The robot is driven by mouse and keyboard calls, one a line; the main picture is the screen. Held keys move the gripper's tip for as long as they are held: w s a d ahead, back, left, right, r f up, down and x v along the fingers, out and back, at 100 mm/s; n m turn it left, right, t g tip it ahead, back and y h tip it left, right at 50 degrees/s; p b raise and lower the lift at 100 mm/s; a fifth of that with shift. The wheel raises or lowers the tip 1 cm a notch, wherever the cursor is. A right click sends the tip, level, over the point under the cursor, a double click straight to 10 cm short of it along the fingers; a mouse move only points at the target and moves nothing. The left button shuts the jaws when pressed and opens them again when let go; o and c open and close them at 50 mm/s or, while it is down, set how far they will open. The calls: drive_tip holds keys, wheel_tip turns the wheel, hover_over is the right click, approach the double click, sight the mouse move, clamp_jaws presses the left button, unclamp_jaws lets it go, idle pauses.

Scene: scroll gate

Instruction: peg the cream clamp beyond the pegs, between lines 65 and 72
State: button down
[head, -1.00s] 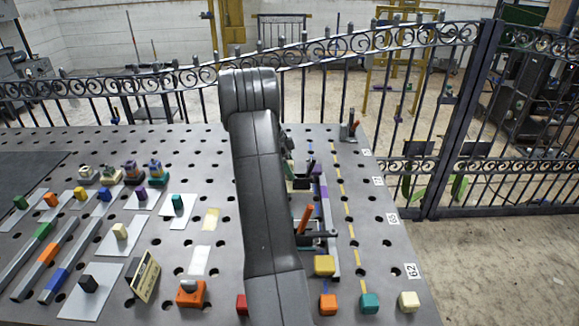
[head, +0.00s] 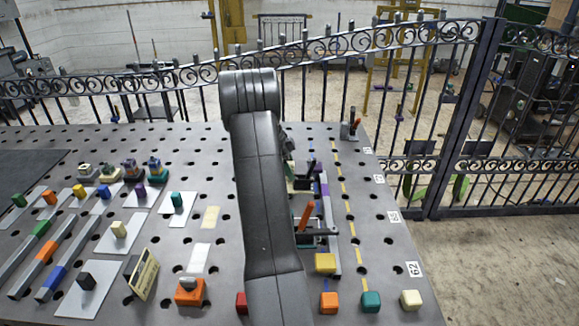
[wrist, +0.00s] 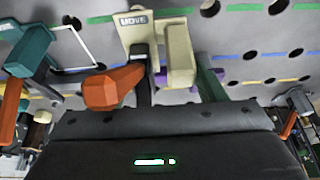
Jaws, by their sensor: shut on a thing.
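The head view hides my gripper behind my arm, and the cream clamp cannot be made out there. Standing pegs or clamps show beside my arm: one with a teal base and orange handle (head: 306,214), and a dark green one (head: 304,182). The line tag 62 (head: 414,268) is readable at the table's right edge; the tags beyond are too small.
The grey perforated table (head: 375,240) has a yellow dashed line near its right side. A small clamp (head: 351,126) stands at the far right corner. Coloured cubes, including a cream one (head: 410,300), line the near edge. A metal gate (head: 460,140) stands beyond the table.

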drive_tip(key=shift+f+b, duration=1.4)
drive_tip(key=shift+f, duration=0.05)
idle(0.7)
drive_tip(key=shift+c, duration=2.2)
unclamp_jaws()
drive_tip(key=shift+o, duration=1.1)
drive_tip(key=b+v, duration=0.1)
drive_tip(key=v, duration=1.3)
drive_tip(key=shift+f, duration=0.15)
